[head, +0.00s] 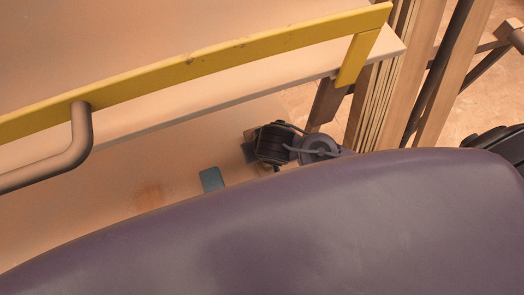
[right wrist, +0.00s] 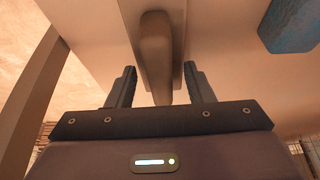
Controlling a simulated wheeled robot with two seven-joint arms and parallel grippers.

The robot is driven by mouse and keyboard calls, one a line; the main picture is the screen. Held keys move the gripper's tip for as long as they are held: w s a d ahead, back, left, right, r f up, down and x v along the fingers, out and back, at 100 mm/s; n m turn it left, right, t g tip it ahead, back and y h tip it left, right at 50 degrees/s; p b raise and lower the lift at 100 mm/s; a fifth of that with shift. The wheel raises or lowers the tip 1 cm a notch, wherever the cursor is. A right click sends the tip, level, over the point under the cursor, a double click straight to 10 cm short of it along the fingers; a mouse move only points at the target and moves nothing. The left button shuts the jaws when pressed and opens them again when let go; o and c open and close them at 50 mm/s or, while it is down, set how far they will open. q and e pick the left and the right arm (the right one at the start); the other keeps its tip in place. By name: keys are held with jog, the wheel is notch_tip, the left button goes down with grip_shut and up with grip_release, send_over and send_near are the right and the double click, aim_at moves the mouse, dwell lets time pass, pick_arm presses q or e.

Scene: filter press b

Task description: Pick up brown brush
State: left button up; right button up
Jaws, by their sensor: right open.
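The brown brush (right wrist: 155,45) is in the right wrist view, with its rounded handle pointing toward the camera. My right gripper (right wrist: 160,82) is open, one dark finger on each side of the handle's near end, with gaps on both sides. A paler tan part of the brush lies behind the handle. In the head view a dark, compact part, probably my right wrist, is by the lower surface; I cannot make out the brush there. My left gripper is not in view.
A yellow rail (head: 200,62) with a bent grey-brown bar (head: 80,135) runs above a pale ledge (head: 200,102). A blue piece (head: 212,180) lies on the lower surface; a blue block (right wrist: 292,24) also shows in the right wrist view. Upright posts (head: 380,100) stand at right.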

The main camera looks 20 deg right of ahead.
jog(key=shift+f, duration=0.2)
dwell(0.3)
grip_shut()
